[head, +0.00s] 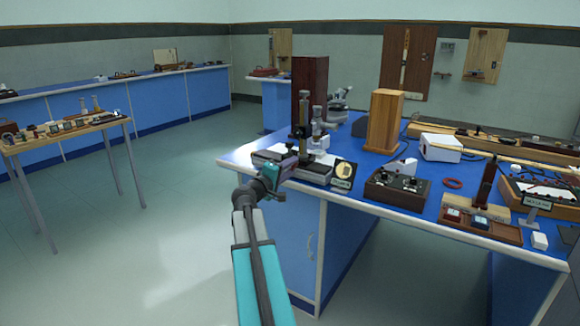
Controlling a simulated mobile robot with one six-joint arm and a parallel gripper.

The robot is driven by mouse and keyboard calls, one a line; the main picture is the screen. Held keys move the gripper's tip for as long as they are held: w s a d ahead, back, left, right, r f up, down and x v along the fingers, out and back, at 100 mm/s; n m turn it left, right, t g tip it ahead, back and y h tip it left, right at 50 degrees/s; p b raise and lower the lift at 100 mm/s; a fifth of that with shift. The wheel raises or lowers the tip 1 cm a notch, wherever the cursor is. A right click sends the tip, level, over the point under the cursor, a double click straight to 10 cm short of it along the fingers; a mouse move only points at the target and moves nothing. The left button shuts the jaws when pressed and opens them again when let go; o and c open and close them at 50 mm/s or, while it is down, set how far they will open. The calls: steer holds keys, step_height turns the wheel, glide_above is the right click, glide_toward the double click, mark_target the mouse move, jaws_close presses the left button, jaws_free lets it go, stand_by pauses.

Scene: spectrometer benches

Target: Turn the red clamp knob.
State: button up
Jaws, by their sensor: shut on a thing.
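How far the knob is turned cannot be told.
The blue bench (350,190) also holds a microscope (338,105), a dark upright block (310,78), a wooden block (384,120), a round dial on a stand (343,173) and a control box (397,187). The floor to the left is clear up to a small table (70,140).

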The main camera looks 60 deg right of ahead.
steer(key=shift+n+p, duration=0.4)
steer(key=shift+n, duration=0.8)
steer(key=o, duration=1.1)
steer(key=shift+a, duration=0.15)
steer(key=a, duration=1.3)
steer(key=shift+w+a, duration=0.1)
steer(key=shift+a, duration=0.2)
steer(key=shift+p, duration=0.3)
